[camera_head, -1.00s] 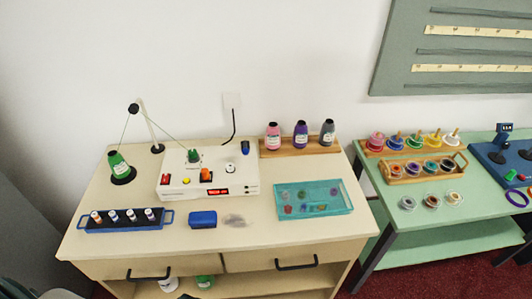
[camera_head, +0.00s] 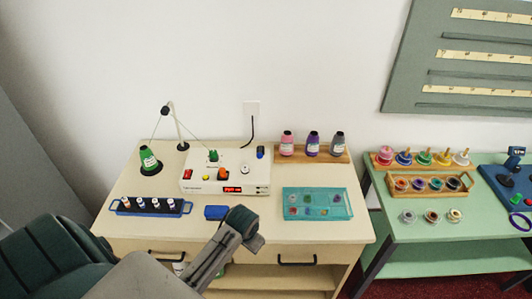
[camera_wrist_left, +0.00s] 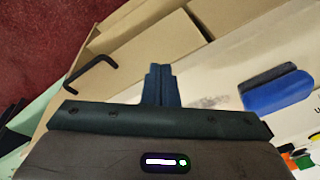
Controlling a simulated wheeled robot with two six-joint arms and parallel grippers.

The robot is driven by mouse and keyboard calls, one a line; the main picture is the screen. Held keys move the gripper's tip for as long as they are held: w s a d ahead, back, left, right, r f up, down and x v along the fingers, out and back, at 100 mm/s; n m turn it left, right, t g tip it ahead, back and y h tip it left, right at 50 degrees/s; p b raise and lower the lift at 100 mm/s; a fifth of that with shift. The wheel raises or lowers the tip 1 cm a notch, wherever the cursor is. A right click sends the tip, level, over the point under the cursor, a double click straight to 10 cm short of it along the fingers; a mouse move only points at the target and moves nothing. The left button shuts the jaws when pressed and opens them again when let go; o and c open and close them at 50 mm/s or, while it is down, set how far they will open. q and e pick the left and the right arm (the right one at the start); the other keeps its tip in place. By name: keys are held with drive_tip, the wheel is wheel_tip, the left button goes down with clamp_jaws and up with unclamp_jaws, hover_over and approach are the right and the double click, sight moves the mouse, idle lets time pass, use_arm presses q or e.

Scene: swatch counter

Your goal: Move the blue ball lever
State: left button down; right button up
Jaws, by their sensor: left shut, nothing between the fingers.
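The blue lever knob (camera_head: 260,152) stands at the back right of the white winding machine (camera_head: 205,187), apart from my arm. I cannot tell from here whether its top is a ball. My left arm reaches in from the lower left of the head view, over the counter's front edge. Its fingers cannot be made out there. In the left wrist view my left gripper (camera_wrist_left: 162,85) is shut and empty, above the drawer fronts and counter edge. The lever cannot be made out in that view. My right gripper is in neither view.
A blue spool rack (camera_head: 150,208) is left, a teal tray (camera_head: 318,217) right. A green cone (camera_head: 149,158) and thread guide stand back left. Bottles line the back.

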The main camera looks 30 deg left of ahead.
use_arm(q)
drive_tip(key=shift+g, duration=0.4)
drive_tip(key=w+a, duration=0.1)
drive_tip(key=w, duration=0.2)
drive_tip(key=w+a+r, duration=0.1)
drive_tip(key=w, duration=0.2)
drive_tip(key=w+a+r, duration=0.1)
drive_tip(key=w, duration=0.2)
drive_tip(key=shift+w+a+r, duration=0.25)
drive_tip(key=shift+a, duration=0.15)
drive_tip(key=w+a+r+g, duration=0.1)
drive_tip(key=w+a+r, duration=0.4)
drive_tip(key=w, duration=0.4)
drive_tip(key=n+g+h, duration=0.1)
drive_tip(key=n, duration=0.1)
approach(260, 153)
drive_tip(key=shift+w+a+r+p, duration=0.15)
drive_tip(key=shift+a+r+p, duration=0.05)
drive_tip(key=shift+r+p, duration=0.25)
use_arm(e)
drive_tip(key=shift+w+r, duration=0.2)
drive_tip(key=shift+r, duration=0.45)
use_arm(q)
drive_tip(key=shift+f, duration=0.1)
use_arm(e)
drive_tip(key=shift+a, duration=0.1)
